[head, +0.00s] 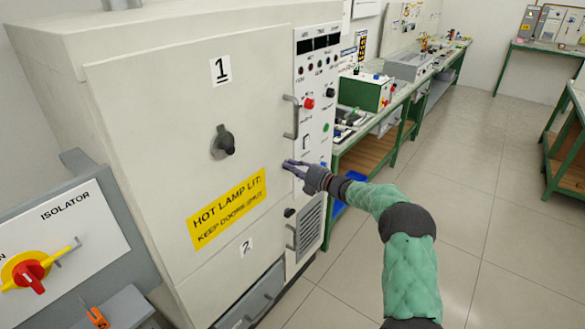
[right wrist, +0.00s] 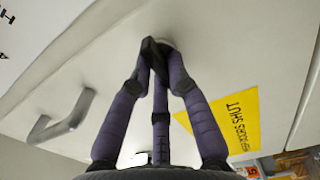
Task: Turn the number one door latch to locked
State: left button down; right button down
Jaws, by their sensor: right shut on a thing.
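The number one door (head: 160,130) is the upper cream door of the big cabinet, marked with a black 1 (head: 220,70), and it looks shut. My right gripper (head: 288,164) is at this door's right edge, below its grey handle (head: 291,117). In the right wrist view its fingers (right wrist: 158,62) are closed on the dark number one latch (right wrist: 151,48), which stands out from a pale round base. The fingers hide much of the latch, so I cannot tell whether it is locked. My left gripper is not in view.
A dark knob (head: 222,142) sits mid-door above a yellow hot-lamp label (head: 228,208). Below are the number two latch (head: 289,212) and its handle (head: 291,237). A control panel (head: 318,100) stands right of the door. A grey isolator box (head: 70,235) is at left. The right floor is clear.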

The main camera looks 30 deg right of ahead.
jog(key=c, duration=1.2)
grip_release()
jog(key=v, duration=1.2)
jog(key=shift+a, duration=0.1)
jog(key=shift+f, duration=0.1)
